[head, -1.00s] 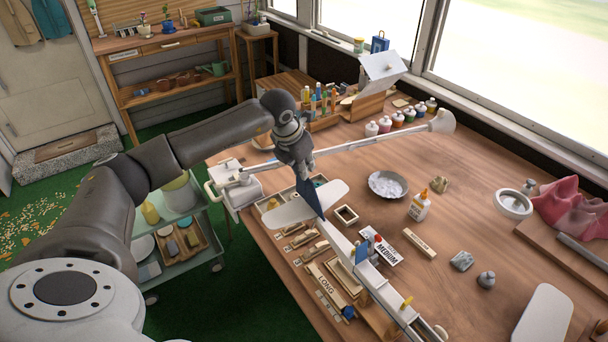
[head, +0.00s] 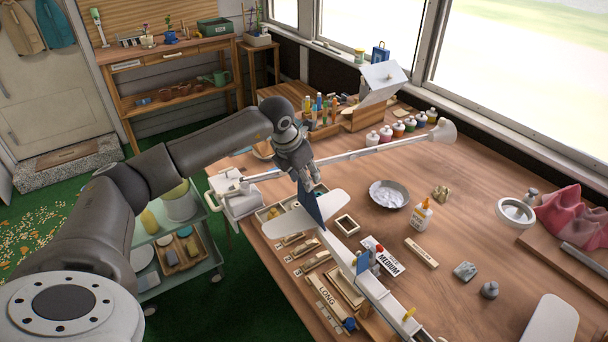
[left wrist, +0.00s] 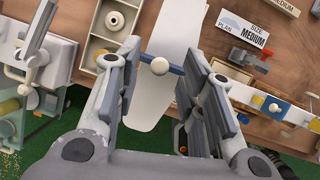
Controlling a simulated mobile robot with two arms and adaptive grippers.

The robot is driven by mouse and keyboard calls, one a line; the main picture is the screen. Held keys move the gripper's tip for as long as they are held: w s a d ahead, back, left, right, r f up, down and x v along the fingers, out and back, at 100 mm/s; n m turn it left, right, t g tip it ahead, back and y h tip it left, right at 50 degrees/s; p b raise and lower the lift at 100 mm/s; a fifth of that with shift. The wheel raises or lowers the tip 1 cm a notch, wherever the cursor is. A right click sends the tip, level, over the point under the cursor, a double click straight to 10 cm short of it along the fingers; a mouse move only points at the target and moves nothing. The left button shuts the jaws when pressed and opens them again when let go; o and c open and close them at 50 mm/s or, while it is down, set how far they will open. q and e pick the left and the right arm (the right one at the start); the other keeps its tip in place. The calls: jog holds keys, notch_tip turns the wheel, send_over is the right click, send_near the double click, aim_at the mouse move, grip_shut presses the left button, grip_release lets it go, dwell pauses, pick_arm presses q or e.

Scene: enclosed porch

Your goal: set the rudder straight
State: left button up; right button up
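A white model plane (head: 340,246) lies on the workbench, with its tail end toward my left arm. Its blue rudder (head: 312,207) stands upright at the tail, above the white tailplane (head: 288,223). In the left wrist view the rudder (left wrist: 177,70) shows edge-on as a narrow blue bar, roughly in line with the fuselage, with a white knob (left wrist: 160,66) on it. My left gripper (head: 308,183) is over the rudder's top. Its fingers (left wrist: 159,62) are apart, on either side of the knob, with gaps showing. Whether either finger touches the rudder is unclear. My right gripper is out of view.
Wooden part trays (head: 322,300) and a "MEDIUM" card (head: 388,262) are close to the fuselage. A metal bowl (head: 389,194) and a glue bottle (head: 421,215) stand to the right.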

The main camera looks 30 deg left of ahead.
pick_arm(q)
jog(key=v, duration=1.2)
